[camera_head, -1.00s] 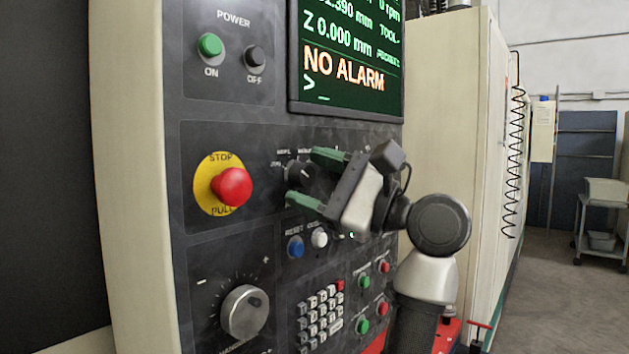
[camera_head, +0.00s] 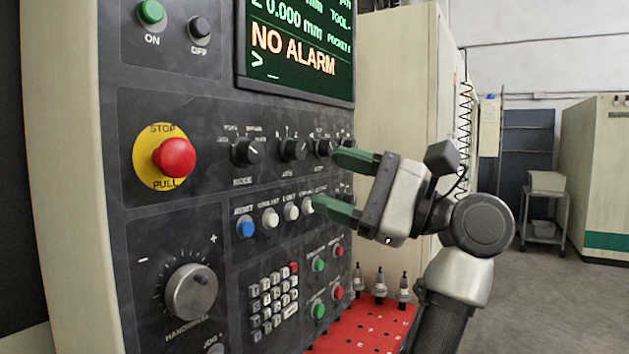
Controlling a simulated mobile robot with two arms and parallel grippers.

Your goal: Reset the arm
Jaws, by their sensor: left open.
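My left gripper (camera_head: 340,182) is open, with two green fingers pointing left toward the control panel (camera_head: 215,108). It is empty, and its fingers overlap the right part of the panel in the picture. I cannot tell the exact gap to the panel. The mode knob (camera_head: 246,152) stands clear to the left of the fingers. The axis knob (camera_head: 293,149) is also uncovered. My right gripper does not show.
A red stop button (camera_head: 174,157), a blue reset button (camera_head: 246,227), a handwheel (camera_head: 191,291) and a keypad (camera_head: 273,300) are on the panel. A red perforated tray (camera_head: 362,335) with several tool holders stands below the gripper. Open floor (camera_head: 560,300) lies right.

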